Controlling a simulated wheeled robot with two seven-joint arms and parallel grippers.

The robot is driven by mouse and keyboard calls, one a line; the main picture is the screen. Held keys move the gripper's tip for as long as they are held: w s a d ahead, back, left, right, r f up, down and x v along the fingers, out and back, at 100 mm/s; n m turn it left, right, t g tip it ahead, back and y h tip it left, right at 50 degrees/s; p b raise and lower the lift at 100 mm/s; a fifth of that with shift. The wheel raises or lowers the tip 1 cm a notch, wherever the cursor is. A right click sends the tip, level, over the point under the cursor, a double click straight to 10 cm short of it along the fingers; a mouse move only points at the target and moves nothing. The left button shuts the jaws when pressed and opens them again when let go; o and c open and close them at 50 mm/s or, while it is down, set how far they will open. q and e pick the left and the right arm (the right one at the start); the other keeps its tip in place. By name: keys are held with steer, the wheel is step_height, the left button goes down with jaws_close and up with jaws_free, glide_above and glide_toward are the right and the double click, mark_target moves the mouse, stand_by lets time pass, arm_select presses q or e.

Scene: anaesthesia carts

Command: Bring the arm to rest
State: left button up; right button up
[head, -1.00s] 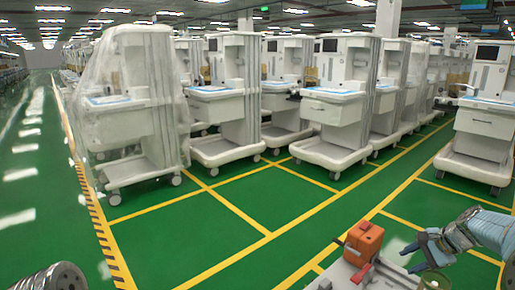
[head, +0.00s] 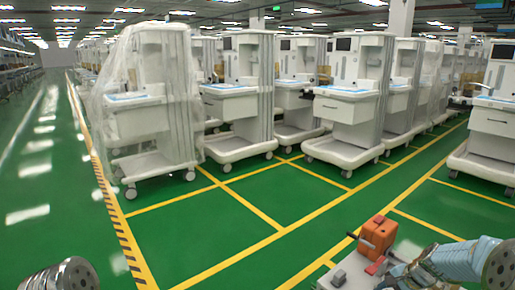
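My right arm (head: 455,262) enters at the bottom right with a blue link and a silver wrist. Its gripper is mostly cut off or hidden at the lower edge, so I cannot tell how its fingers stand. My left arm shows only as a ribbed metal joint (head: 65,276) at the bottom left corner; its gripper is out of view. Nothing is seen held.
An orange box (head: 378,233) sits on a pale grey surface (head: 345,272) beside the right wrist. White anaesthesia carts stand ahead, one wrapped in clear plastic (head: 118,80). The green floor (head: 190,228) with yellow lines is clear in front.

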steer(key=s+a+f+n+g+b, duration=0.1)
steer(key=s+a+f+n, duration=0.25)
steer(key=a+f, duration=0.5)
steer(key=s+a+f+n+g+b, duration=0.15)
steer(key=s+a+f, duration=0.25)
steer(key=a+f, duration=0.45)
steer(key=s+a+f+n+b, duration=0.1)
steer(key=s+a+f+n, duration=0.2)
steer(key=s+a, duration=0.3)
steer(key=s+a+f+n+b, duration=0.1)
steer(key=s+a+f+n, duration=0.3)
steer(key=s+a, duration=0.3)
steer(key=shift+s+f+y, duration=0.25)
steer(key=shift+s+y, duration=0.05)
steer(key=shift+s, duration=0.25)
